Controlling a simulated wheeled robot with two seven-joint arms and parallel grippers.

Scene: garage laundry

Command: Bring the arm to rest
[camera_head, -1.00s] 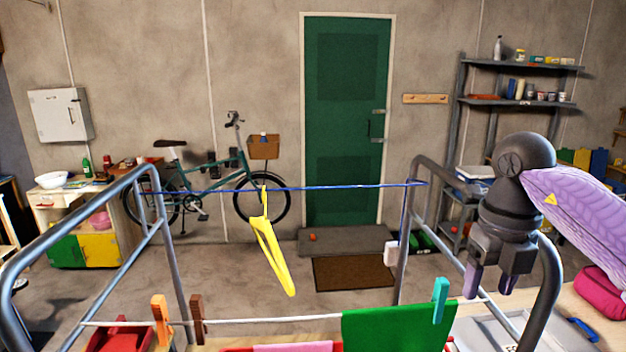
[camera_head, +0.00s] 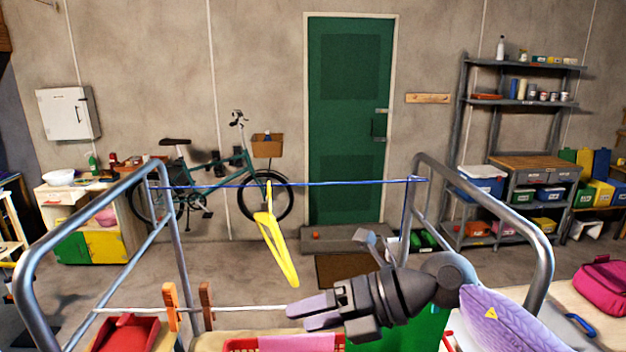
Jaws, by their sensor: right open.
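My right arm comes in from the lower right. Its dark grey gripper (camera_head: 298,322) points left, in front of the drying rack, with its purple-grey fingers apart and nothing between them. It covers much of the green cloth (camera_head: 418,330) hanging on the front line. My left gripper is out of view.
The metal rack (camera_head: 175,240) has a blue line with a yellow hanger (camera_head: 275,248) on it. Orange (camera_head: 171,305) and brown (camera_head: 206,305) clothespins sit on the front line. A red basket (camera_head: 240,345) with pink cloth is below. A pink bag (camera_head: 604,287) lies at right.

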